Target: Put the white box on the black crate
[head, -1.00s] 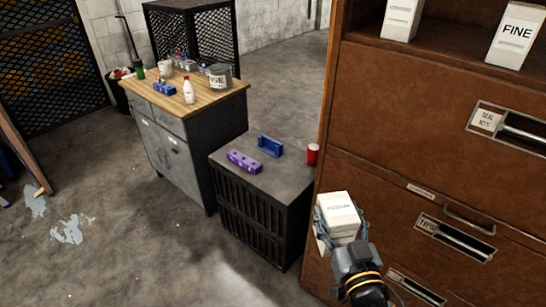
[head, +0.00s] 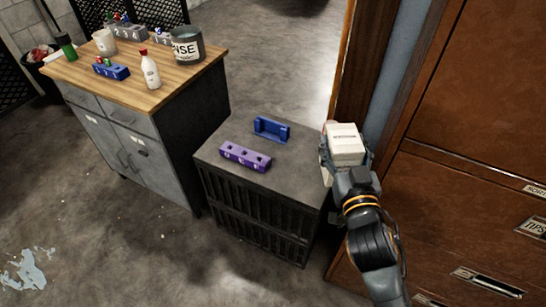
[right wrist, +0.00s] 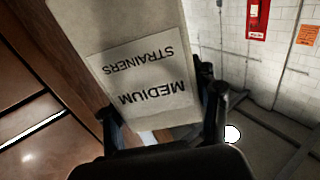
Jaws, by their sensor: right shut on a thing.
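The white box (head: 345,143) is held in my right gripper (head: 346,165), at the right edge of the black crate in the head view. In the right wrist view the white box (right wrist: 145,75) fills the middle, with an upside-down label reading "MEDIUM STRAINERS", between the two fingers of the right gripper (right wrist: 163,118). The black crate (head: 257,205) stands on the floor with a flat grey top. The box looks higher than this top; the exact gap cannot be told. My left gripper is not in view.
A purple block (head: 245,156) with holes and a blue holder (head: 272,129) sit on the crate's top. The top's front and right parts look bare. A brown drawer cabinet (head: 470,170) stands to the right. A wood-topped workbench (head: 130,75) with bottles and cans stands left.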

